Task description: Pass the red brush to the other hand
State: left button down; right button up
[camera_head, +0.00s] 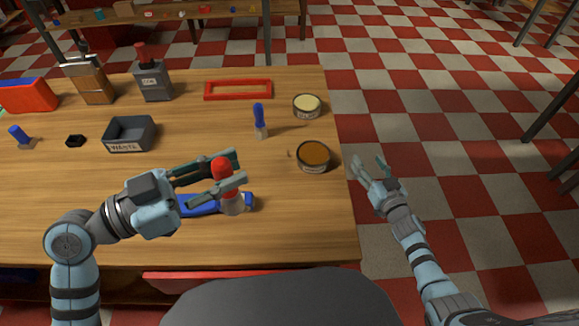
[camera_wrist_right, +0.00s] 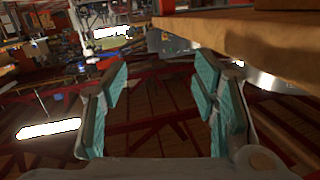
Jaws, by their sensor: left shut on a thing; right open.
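The red brush (camera_head: 221,166) is upright between the fingers of my left gripper (camera_head: 237,168), above the front right part of the table in the head view. Its red handle top shows above the fingers and its pale lower end shows below them. My left gripper is shut on it. I cannot tell whether its lower end touches anything. My right gripper (camera_head: 368,164) is open and empty, just off the table's right edge, apart from the brush. In the right wrist view, the right gripper (camera_wrist_right: 162,80) has its fingers spread with nothing between them.
A blue object (camera_head: 198,207) lies below the left gripper. A blue brush (camera_head: 259,116), an orange-filled tin (camera_head: 313,156), a cream-filled tin (camera_head: 307,104), a red frame (camera_head: 237,90) and a dark bin (camera_head: 130,134) stand on the table (camera_head: 200,256). Checkered floor lies right.

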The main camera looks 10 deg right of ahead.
aim_at(232, 203)
jog(key=s+a+r+n+g+y, duration=0.25)
jog(key=a+r+n+y, duration=0.35)
jog(key=a+r+y, duration=0.4)
jog(key=s+a+r+n+g+y, duration=0.1)
jog(key=a+r+n+g+y, duration=0.3)
jog(key=a+r+n+y, duration=0.6)
pick_arm(q)
jog(key=shift+a, duration=0.1)
pick_arm(e)
jog(key=s+a+r+n+g+h, duration=0.1)
jog(key=s+a+n+g+h, duration=0.15)
jog(key=s+g, duration=0.45)
jog(key=s+a+r+n+g+h, duration=0.25)
jog(key=s+n+g, duration=0.2)
jog(key=g, duration=0.45)
jog(key=shift+m, duration=0.5)
jog(key=x, duration=1.2)
jog(key=shift+s+f, duration=0.3)
jog(key=shift+s, duration=0.05)
jog(key=shift+c, duration=0.4)
